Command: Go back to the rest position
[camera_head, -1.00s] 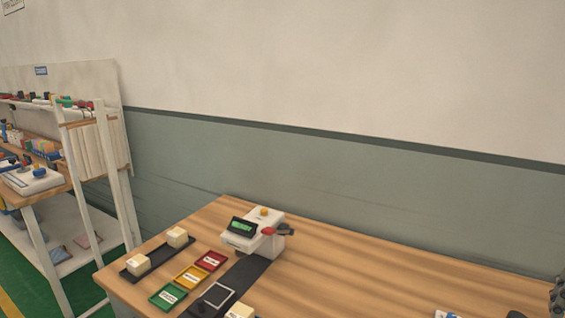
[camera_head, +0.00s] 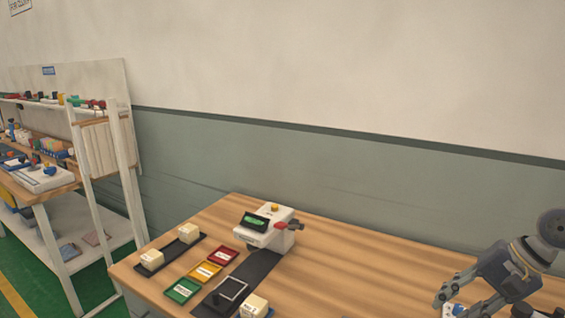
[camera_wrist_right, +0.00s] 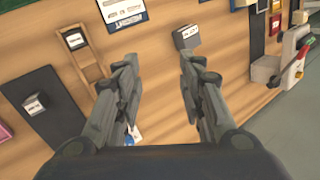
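My right gripper (camera_head: 462,296) shows at the lower right of the head view, over the right part of the wooden table (camera_head: 340,270). In the right wrist view the two fingers of the right gripper (camera_wrist_right: 158,60) are spread wide apart with nothing between them. A small dark grey labelled block (camera_wrist_right: 187,36) lies on the table beyond the right fingertip and is not gripped. My left gripper is not in view.
A white device with a green display (camera_head: 268,230) stands at the table's back. Nearby are red (camera_head: 222,257), yellow (camera_head: 205,271) and green (camera_head: 182,290) trays and a black tray (camera_head: 172,254) with pale blocks. A white shelf (camera_head: 127,185) stands left. The table's middle is mostly clear.

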